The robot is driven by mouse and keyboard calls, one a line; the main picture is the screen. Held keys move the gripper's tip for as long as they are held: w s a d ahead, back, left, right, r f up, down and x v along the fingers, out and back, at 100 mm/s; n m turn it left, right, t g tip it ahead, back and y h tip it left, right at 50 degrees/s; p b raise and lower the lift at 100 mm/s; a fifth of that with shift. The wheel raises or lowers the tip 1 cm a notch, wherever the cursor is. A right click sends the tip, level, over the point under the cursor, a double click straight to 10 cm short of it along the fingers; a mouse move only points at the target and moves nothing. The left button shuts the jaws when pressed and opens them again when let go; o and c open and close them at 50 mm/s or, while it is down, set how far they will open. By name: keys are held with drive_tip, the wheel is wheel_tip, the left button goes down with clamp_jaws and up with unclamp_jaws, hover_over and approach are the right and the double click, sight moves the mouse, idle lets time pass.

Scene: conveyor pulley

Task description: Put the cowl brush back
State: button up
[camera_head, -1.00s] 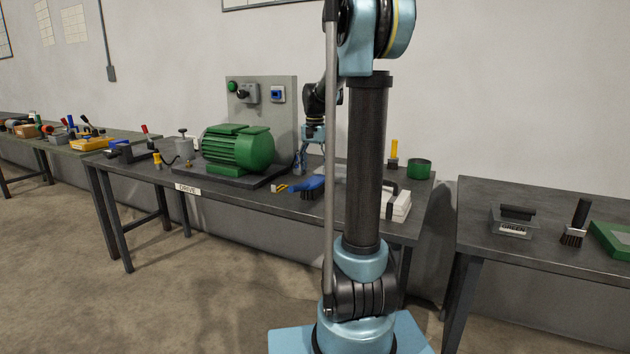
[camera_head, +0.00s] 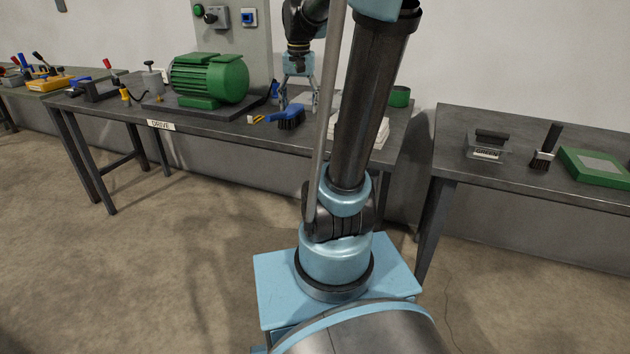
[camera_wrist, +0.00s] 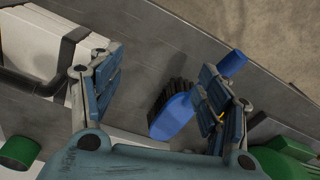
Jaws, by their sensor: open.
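A blue brush with dark bristles (camera_head: 291,118) lies on the DRIVE bench (camera_head: 225,128), in front of and right of the green motor (camera_head: 208,80). My gripper (camera_head: 299,102) is open and empty, pointing down above the bench just behind the brush. In the wrist view the blue brush (camera_wrist: 172,118) shows between and beyond my spread fingers (camera_wrist: 160,65). The bristles lie behind the blue body from there, and no contact shows.
White blocks (camera_head: 372,130) and a green cup (camera_head: 399,97) are on the bench's right part, partly behind my arm. A gap separates the benches.

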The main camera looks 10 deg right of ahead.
drive_tip(key=s+f+n, duration=0.2)
drive_tip(key=s+f, duration=0.6)
drive_tip(key=s, duration=0.2)
drive_tip(key=s+f+n+t, duration=0.1)
drive_tip(key=s+f+n, duration=0.1)
drive_tip(key=s+f, duration=0.6)
drive_tip(key=s, duration=0.2)
drive_tip(key=shift+s+f+n, duration=0.2)
drive_tip(key=shift+s+n, duration=0.1)
drive_tip(key=shift+s, duration=0.05)
drive_tip(key=shift+w+f, duration=0.2)
drive_tip(key=shift+w, duration=0.3)
